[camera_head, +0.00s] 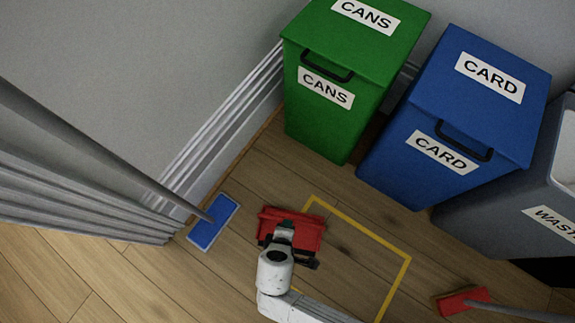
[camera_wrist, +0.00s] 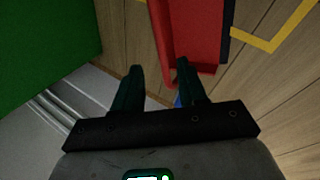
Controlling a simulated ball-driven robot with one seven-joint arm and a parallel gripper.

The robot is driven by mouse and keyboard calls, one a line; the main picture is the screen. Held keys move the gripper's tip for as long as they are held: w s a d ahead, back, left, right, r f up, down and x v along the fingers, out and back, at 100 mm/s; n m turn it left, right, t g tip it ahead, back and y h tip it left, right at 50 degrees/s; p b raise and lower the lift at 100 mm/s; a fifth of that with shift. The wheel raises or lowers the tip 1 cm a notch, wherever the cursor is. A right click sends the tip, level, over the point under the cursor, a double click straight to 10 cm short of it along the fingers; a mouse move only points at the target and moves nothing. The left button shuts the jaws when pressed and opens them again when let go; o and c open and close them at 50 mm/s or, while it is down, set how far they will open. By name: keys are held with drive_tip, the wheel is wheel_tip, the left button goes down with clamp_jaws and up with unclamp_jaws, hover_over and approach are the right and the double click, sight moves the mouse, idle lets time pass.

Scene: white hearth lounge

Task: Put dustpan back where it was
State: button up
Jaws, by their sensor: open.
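The red dustpan (camera_head: 308,228) lies on the wooden floor, at the left corner of a yellow floor outline (camera_head: 362,228), with its right part by the yellow line. My gripper (camera_head: 284,228) is over the dustpan in the head view and covers part of it. In the wrist view, the dustpan (camera_wrist: 193,30) is just beyond my gripper (camera_wrist: 159,68). The two dark fingers are apart, and the dustpan's near red edge shows close to the right fingertip. I cannot tell whether they touch.
A blue flat mop (camera_head: 213,222) stands left of the dustpan by the wall. A green CANS bin (camera_head: 325,100), a blue CARD bin (camera_head: 410,155) and a grey WASTE bin (camera_head: 500,215) stand along the back. A red broom head (camera_head: 462,300) lies at right. Floor inside the outline is mostly clear.

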drive_tip(key=v, duration=0.2)
drive_tip(key=shift+s+r+p, duration=0.15)
drive_tip(key=shift+r+p, duration=0.15)
drive_tip(key=shift+p, duration=0.05)
drive_tip(key=w+d+r+m+g, duration=0.1)
drive_tip(key=d+r+m+g, duration=0.1)
drive_tip(key=d+r+m, duration=0.35)
drive_tip(key=w+d+r+m+g, duration=0.1)
drive_tip(key=w+d+r+m, duration=0.15)
drive_tip(key=d, duration=0.65)
drive_tip(key=s+d+r+m, duration=0.3)
drive_tip(key=d+r, duration=0.2)
drive_tip(key=d, duration=0.1)
drive_tip(key=s+d+r+m+g+y, duration=0.1)
drive_tip(key=s+d+r+m, duration=0.3)
drive_tip(key=d+r, duration=0.1)
drive_tip(key=shift+s+d+r+g, duration=0.2)
drive_tip(key=shift+d+r+g, duration=0.1)
drive_tip(key=shift+d, duration=0.55)
drive_tip(key=shift+f, duration=0.1)
